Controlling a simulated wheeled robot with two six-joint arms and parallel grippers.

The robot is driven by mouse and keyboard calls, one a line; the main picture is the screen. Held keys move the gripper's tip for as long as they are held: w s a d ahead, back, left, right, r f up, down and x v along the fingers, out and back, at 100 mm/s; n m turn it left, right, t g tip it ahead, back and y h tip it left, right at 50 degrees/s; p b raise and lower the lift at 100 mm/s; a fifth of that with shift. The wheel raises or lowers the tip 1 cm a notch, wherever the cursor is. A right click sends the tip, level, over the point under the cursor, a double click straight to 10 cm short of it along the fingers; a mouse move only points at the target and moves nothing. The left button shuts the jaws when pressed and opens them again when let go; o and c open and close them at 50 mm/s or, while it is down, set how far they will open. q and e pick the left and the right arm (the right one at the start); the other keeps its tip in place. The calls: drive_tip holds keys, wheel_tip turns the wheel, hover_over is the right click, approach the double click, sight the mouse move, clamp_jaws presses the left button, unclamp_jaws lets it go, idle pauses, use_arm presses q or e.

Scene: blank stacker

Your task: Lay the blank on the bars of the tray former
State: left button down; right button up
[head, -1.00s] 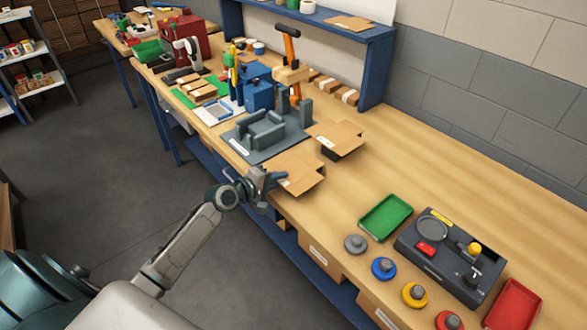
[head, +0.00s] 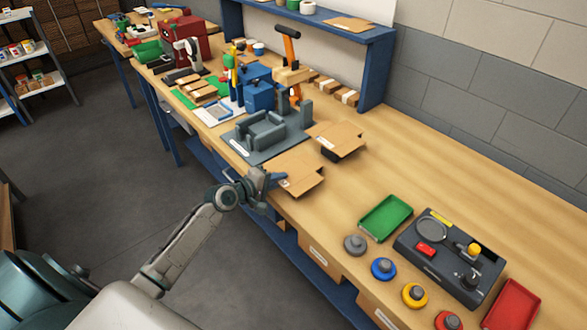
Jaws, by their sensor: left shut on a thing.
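The blank (head: 300,174) is a flat brown cardboard piece with cut flaps. My left gripper (head: 272,182) is shut on its near left edge and holds it by the front of the bench, close to the tray former. The tray former (head: 262,132) is a grey fixture with upright bars on a dark base plate, just behind and left of the blank. I cannot tell how high the blank is above the bench top. My right gripper does not show.
More cardboard blanks (head: 338,137) rest on a dark stand right of the former.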

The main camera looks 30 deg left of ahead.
use_arm(q)
drive_tip(key=shift+r+p, duration=2.15)
drive_tip(key=shift+r, duration=0.25)
